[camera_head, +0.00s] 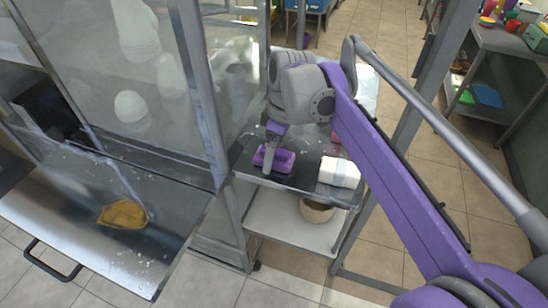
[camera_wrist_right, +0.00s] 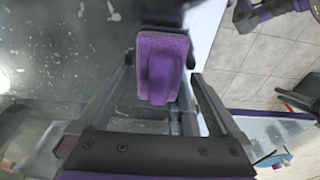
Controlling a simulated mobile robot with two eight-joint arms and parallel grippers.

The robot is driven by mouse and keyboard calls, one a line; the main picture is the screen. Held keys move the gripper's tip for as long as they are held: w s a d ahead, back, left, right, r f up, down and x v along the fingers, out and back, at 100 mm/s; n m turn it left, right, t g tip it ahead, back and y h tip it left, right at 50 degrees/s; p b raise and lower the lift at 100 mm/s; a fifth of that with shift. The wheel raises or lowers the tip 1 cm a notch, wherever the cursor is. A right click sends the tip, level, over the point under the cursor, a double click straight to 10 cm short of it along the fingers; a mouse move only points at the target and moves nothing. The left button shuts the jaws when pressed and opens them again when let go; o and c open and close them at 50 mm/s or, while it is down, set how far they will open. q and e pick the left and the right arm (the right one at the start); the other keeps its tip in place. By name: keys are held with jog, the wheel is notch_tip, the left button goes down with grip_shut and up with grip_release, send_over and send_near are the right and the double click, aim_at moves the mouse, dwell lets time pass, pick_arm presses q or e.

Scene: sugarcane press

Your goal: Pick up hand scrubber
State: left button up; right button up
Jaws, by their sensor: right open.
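The hand scrubber is a purple block with a raised grip. In the head view the scrubber (camera_head: 274,158) lies on the dark metal shelf beside the press. My right gripper (camera_head: 272,143) reaches down over it from behind. In the right wrist view the scrubber (camera_wrist_right: 162,48) shows between the two fingers of the right gripper (camera_wrist_right: 163,75), with its grip facing the camera. The fingers are apart, one on each side. I cannot tell whether either touches it. The gripper hides part of the scrubber in the head view. My left gripper is not in view.
The glass-sided press cabinet (camera_head: 150,80) stands close on the left. A metal tray (camera_head: 60,205) holds a yellow-brown piece (camera_head: 123,214). A round pot (camera_head: 317,211) sits on the lower shelf (camera_head: 280,218).

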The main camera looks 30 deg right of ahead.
jog(key=shift+f, duration=0.15)
jog(key=c, duration=1.3)
notch_tip(320, 180, up, 10)
jog(key=shift+r+p, duration=0.1)
jog(key=shift+p, duration=0.8)
jog(key=shift+c, duration=0.2)
jog(key=o, duration=0.9)
jog(key=shift+c, duration=0.2)
jog(key=c, duration=0.7)
